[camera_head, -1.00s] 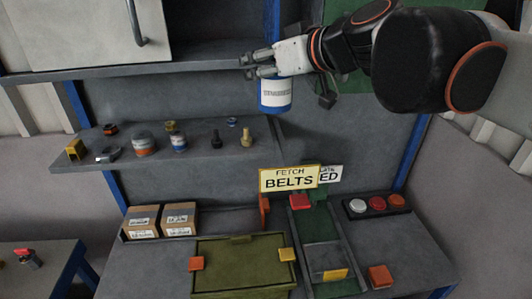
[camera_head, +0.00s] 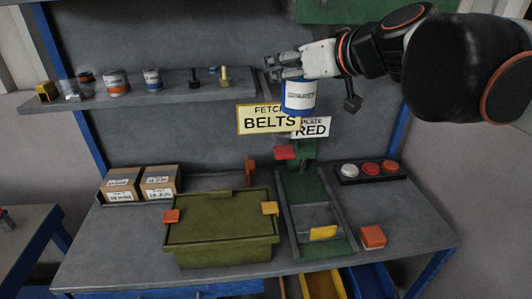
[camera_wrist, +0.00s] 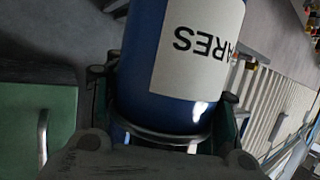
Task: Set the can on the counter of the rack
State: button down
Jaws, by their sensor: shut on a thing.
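A blue can (camera_head: 298,97) with a white label hangs in my gripper (camera_head: 287,68), in front of the rack's back panel and above the counter. The label reads "SPARES" in part in the wrist view, where the can (camera_wrist: 185,60) fills the middle, upside down, between my fingers. My gripper is shut on the can near its upper end. The rack's counter (camera_head: 110,250) is the wide grey surface below, well apart from the can.
On the counter stand two cardboard boxes (camera_head: 140,184), an olive bin (camera_head: 222,228), a green sloped fixture (camera_head: 312,215), a button panel (camera_head: 370,172) and a red block (camera_head: 372,237). A shelf (camera_head: 150,100) holds cans and bolts. Signs (camera_head: 268,119) stand behind. The counter's front left is clear.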

aim_at(140, 255)
jog(key=k+j+z, duration=0.1)
jog(key=j+z, duration=0.2)
jog(key=k+j+z, duration=0.3)
jog(key=j, duration=0.2)
jog(key=k+j+z, duration=0.1)
jog(key=j+z, duration=0.15)
jog(key=k+j, duration=0.45)
jog(key=j, duration=0.2)
jog(key=k+j+z, duration=0.1)
jog(key=k+j, duration=0.3)
jog(key=j, duration=0.25)
jog(key=k+j+z, duration=0.1)
jog(key=k+j, duration=0.35)
jog(key=j, duration=0.2)
